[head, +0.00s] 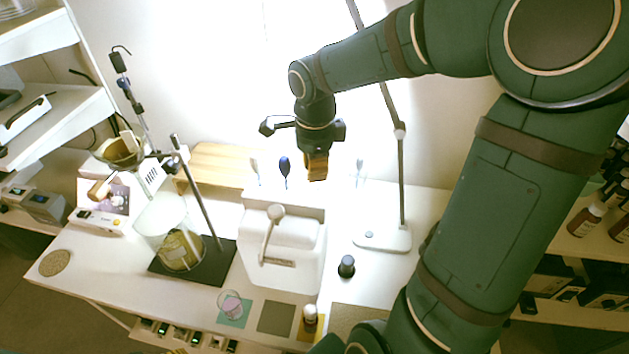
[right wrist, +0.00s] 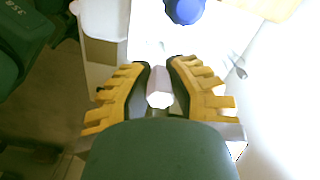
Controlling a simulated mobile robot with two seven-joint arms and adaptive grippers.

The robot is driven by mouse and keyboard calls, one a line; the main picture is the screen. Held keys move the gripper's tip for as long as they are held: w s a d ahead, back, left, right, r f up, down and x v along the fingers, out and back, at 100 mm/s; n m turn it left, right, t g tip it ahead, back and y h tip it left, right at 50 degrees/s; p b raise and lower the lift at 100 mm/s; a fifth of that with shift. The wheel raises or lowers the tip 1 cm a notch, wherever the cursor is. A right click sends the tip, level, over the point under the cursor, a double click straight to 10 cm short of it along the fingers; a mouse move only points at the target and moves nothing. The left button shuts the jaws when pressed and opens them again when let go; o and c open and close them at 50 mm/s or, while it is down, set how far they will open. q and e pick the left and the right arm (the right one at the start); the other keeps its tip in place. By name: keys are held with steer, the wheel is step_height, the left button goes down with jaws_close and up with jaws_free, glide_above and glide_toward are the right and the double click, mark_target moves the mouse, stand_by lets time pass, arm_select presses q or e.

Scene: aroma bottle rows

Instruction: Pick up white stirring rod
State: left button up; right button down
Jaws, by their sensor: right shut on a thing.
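My right gripper (head: 317,166) is above the white box-like stand (head: 290,250) on the table, fingers pointing down. In the right wrist view its yellow fingers (right wrist: 159,90) are shut on the white stirring rod (right wrist: 159,84), whose pale end shows between the pads. In the head view the held rod is hidden by the fingers. A dark blue rod (head: 285,166) stands to the left of the gripper; its blue head also shows in the right wrist view (right wrist: 184,10). Pale rods stand at left (head: 254,166) and right (head: 360,167). My left gripper is not in view.
A lamp base (head: 382,238) stands right of the stand, with its pole rising behind. A dark-capped bottle (head: 346,266) stands near it. On the left are a black retort base (head: 222,262) and a glass vessel (head: 165,225). A small glass (head: 231,304) sits in front.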

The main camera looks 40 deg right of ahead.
step_height(320, 180, up, 10)
steer(key=shift+r+p, duration=0.1)
steer(key=shift+p, duration=0.8)
